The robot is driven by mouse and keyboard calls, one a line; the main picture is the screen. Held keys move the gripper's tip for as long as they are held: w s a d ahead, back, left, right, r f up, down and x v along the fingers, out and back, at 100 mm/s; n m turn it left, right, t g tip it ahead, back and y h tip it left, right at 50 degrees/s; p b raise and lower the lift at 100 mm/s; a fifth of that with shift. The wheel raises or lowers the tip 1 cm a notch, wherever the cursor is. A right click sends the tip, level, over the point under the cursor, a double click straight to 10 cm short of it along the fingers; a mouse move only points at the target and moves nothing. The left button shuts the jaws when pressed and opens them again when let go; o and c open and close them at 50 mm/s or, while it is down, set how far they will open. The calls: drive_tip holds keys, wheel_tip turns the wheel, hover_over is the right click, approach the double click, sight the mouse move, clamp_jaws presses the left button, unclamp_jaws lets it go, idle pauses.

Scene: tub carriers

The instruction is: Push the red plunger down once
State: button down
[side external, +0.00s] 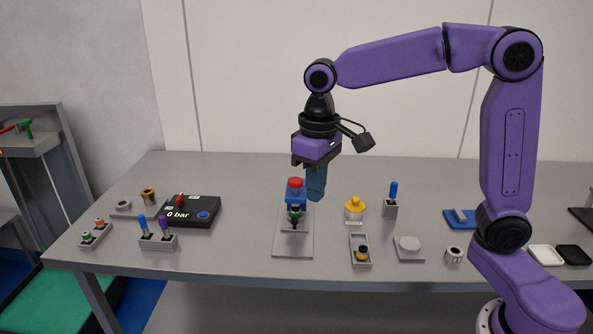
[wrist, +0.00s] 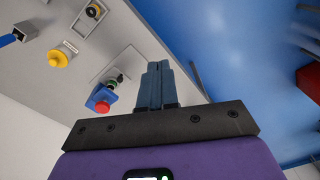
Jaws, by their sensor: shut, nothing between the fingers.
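The red plunger (side external: 295,183) is a round red cap on a blue block (side external: 292,195), which is mounted on a grey plate (side external: 293,248) near the middle of the table. A small dark and green part (side external: 295,213) sits in front of the block. The red cap (wrist: 102,107) also shows in the wrist view, left of my fingers. My gripper (side external: 316,196) points down with its blue fingers together and empty. In the side view the fingers appear just right of the red cap, overlapping the block's edge. I cannot tell whether they touch it.
A yellow knob (side external: 355,205) stands to the right, with a blue-topped peg holder (side external: 390,208) beyond it. A black box reading 0 bar (side external: 190,217) and a holder with blue and purple pegs (side external: 158,242) lie left. Bare table lies between the box and the plate.

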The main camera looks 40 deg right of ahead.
drive_tip(key=w+d+r+m, duration=0.2)
drive_tip(key=w+m, duration=0.2)
drive_tip(key=w, duration=0.6)
drive_tip(key=m, duration=0.8)
hover_over(297, 180)
drive_tip(key=shift+w+r, duration=0.15)
drive_tip(key=shift+r, duration=0.3)
drive_tip(key=shift+f, duration=0.1)
wheel_tip(297, 180, down, 14)
drive_tip(key=shift+r, duration=0.1)
drive_tip(key=shift+f, duration=1.2)
